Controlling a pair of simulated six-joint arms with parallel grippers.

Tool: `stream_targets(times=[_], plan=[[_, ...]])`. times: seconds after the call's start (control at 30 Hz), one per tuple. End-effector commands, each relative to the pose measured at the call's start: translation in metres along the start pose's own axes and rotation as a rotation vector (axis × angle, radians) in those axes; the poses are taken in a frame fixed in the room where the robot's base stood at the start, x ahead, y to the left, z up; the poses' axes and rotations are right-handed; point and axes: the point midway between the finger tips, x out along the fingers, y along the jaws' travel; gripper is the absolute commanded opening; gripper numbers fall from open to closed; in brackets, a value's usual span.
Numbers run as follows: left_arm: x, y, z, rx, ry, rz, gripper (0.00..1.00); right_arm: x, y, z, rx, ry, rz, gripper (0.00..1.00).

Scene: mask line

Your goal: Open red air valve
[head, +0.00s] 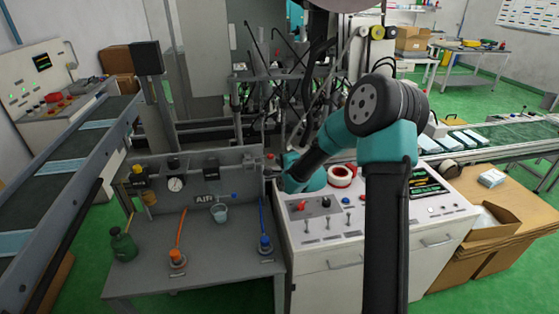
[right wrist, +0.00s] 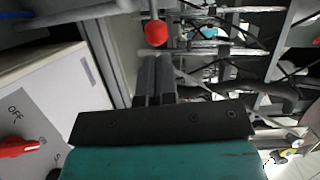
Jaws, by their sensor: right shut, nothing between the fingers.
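In the right wrist view a red ball knob (right wrist: 156,32) sits on the end of a thin grey lever, just beyond my right gripper (right wrist: 154,62). The fingers are shut together with nothing between them, and they look apart from the knob. In the head view my right gripper (head: 274,167) reaches left past the white cabinet to the right edge of the grey air panel (head: 235,168), which carries an "AIR" label. My left gripper is not in view.
A white control cabinet (head: 350,262) with switches stands under my right arm. Its red rotary switch (right wrist: 18,148) lies at the lower left of the wrist view.

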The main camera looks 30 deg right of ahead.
Motion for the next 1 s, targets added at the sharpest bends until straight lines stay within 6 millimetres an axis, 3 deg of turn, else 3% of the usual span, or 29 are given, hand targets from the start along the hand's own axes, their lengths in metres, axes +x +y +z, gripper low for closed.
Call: stream_targets(times=[0.1,0.6,1.0], plan=[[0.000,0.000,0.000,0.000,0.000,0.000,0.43,-0.016,-0.001,0.003,-0.003,-0.012,0.002,0.00],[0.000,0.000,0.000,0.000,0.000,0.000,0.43,-0.101,-0.001,-0.022,-0.003,-0.010,0.002,0.00],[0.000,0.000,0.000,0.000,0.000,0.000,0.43,-0.111,-0.001,-0.024,-0.002,-0.012,0.002,0.00]])
